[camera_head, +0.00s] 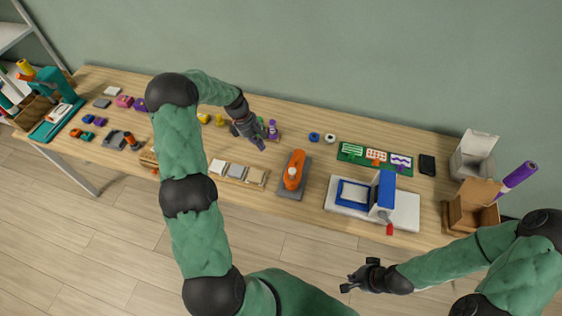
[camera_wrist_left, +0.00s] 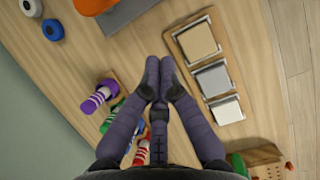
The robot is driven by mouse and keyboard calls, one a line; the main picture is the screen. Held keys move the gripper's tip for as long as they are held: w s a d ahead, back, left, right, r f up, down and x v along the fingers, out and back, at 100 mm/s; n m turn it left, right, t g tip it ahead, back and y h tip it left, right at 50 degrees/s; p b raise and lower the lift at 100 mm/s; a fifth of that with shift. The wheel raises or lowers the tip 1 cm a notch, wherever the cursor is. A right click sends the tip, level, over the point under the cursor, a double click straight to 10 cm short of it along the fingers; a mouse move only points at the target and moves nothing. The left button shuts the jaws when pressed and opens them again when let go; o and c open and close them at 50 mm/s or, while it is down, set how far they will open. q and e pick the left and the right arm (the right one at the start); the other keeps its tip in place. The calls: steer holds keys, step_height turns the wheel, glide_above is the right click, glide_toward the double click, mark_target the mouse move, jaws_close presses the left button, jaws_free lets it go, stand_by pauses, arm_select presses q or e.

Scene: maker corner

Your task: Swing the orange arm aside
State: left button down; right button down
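The orange arm (camera_head: 293,170) lies lengthwise over a grey base plate (camera_head: 292,192) near the table's front middle. In the left wrist view, part of the orange arm (camera_wrist_left: 92,5) and its grey base (camera_wrist_left: 125,14) show at the top edge. My left gripper (camera_head: 259,145) is over the table, left of and behind the orange arm, apart from it. Its fingertips (camera_wrist_left: 160,63) meet with nothing seen between them. My right gripper (camera_head: 346,287) hangs in front of the table, low and clear of it; its fingers are too small to judge.
A wooden tray with square tiles (camera_head: 238,173) lies left of the orange arm. Purple and green striped bottles (camera_head: 272,129) stand close to my left gripper. A blue and white press (camera_head: 386,195) stands right. Bare wood separates the gripper from the orange arm.

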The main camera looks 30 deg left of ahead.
mark_target(296, 166)
arm_select(q)
steer(key=x, duration=1)
steer(key=shift+b, duration=0.35)
steer(key=d, duration=0.3)
steer(key=shift+w+f, duration=0.1)
steer(key=shift+w, duration=0.2)
steer(key=shift+d, duration=0.5)
steer(key=shift+d, duration=0.1)
steer(key=shift+s+d+n+p, duration=0.1)
steer(key=shift+d+n+p, duration=0.2)
steer(key=shift+n, duration=0.1)
